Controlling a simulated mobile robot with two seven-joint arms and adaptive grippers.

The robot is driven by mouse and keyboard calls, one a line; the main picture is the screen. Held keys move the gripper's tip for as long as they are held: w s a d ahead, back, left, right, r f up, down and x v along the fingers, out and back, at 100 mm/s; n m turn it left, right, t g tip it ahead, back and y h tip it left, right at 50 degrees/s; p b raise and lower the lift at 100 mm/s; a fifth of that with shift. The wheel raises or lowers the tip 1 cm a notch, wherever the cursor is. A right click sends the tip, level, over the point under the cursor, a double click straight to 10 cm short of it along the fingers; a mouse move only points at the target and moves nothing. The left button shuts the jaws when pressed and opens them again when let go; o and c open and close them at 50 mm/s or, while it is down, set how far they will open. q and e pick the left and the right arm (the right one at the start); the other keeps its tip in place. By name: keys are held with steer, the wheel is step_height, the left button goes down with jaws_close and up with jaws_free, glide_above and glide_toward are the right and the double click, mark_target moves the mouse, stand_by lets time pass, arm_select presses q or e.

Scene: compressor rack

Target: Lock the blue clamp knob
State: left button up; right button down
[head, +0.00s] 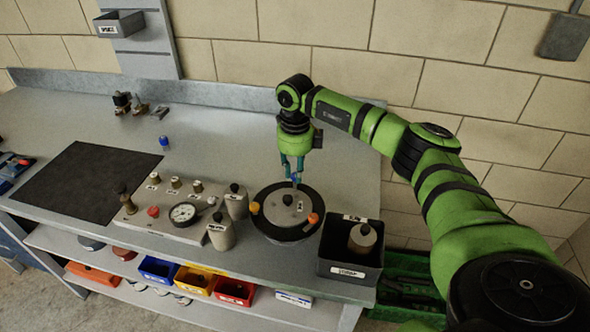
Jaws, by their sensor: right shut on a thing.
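The blue clamp knob (295,179) sits at the back rim of a round, dark-edged turntable-like fixture (277,232) with a grey top. Orange and yellow knobs also stand around its rim. My right gripper (293,178) points down over the fixture's back edge, its fingers closed around the blue knob, which is mostly hidden between them. I cannot tell how far the knob is turned. My left gripper does not show.
A dark mat (88,183) lies further left. The bench behind the panel is mostly clear.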

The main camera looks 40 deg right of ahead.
steer(key=shift+m, duration=1.1)
steer(key=c, duration=1.1)
jaws_free()
steer(key=shift+s, duration=0.1)
steer(key=shift+r, duration=0.1)
step_height(320, 180, up, 12)
steer(key=shift+f, duration=0.1)
steer(key=shift+f, duration=0.1)
